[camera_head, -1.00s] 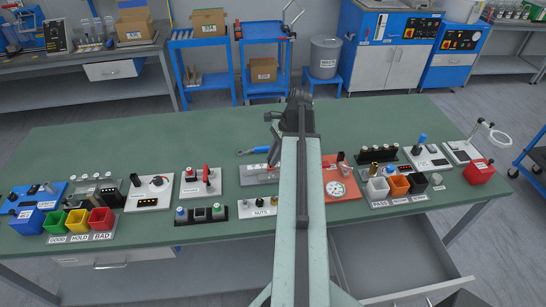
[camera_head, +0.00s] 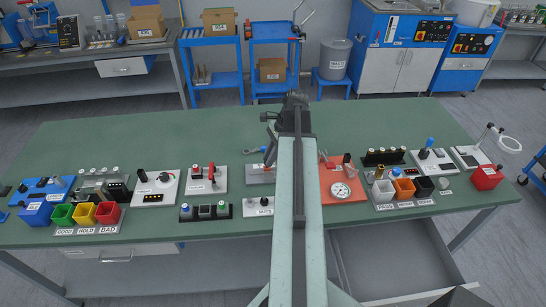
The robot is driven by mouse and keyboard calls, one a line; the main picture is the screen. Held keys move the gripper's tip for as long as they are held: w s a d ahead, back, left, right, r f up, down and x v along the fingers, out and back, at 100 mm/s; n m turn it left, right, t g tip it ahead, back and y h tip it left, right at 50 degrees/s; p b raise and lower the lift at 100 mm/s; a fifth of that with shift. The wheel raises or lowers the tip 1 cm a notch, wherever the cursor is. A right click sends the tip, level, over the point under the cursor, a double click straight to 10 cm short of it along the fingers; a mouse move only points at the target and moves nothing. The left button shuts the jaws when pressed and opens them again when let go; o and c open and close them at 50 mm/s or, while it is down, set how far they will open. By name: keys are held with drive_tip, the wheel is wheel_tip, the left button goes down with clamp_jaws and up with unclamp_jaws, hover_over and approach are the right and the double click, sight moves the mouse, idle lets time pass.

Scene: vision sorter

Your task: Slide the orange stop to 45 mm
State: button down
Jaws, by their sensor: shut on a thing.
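The grey plate (camera_head: 257,177) of the sliding-stop fixture lies on the green bench, just left of my arm. A small orange piece (camera_head: 268,168), which looks like the orange stop, shows faintly on it. My gripper (camera_head: 270,155) reaches down over this plate from the dark wrist and is shut on the stop. The fingertips are small and dark, and my arm hides the right part of the fixture. No scale marks can be read.
A red plate with a dial (camera_head: 340,189) stands right of my arm, and a white NUTS block (camera_head: 258,204) is in front. The bench (camera_head: 110,140) is clear toward the back.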

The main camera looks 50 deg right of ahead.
drive_tip(key=c, duration=1.3)
unclamp_jaws()
drive_tip(key=shift+s, duration=0.15)
drive_tip(key=shift+d+r, duration=0.1)
drive_tip(key=p+v, duration=0.7)
drive_tip(key=shift+r, duration=0.25)
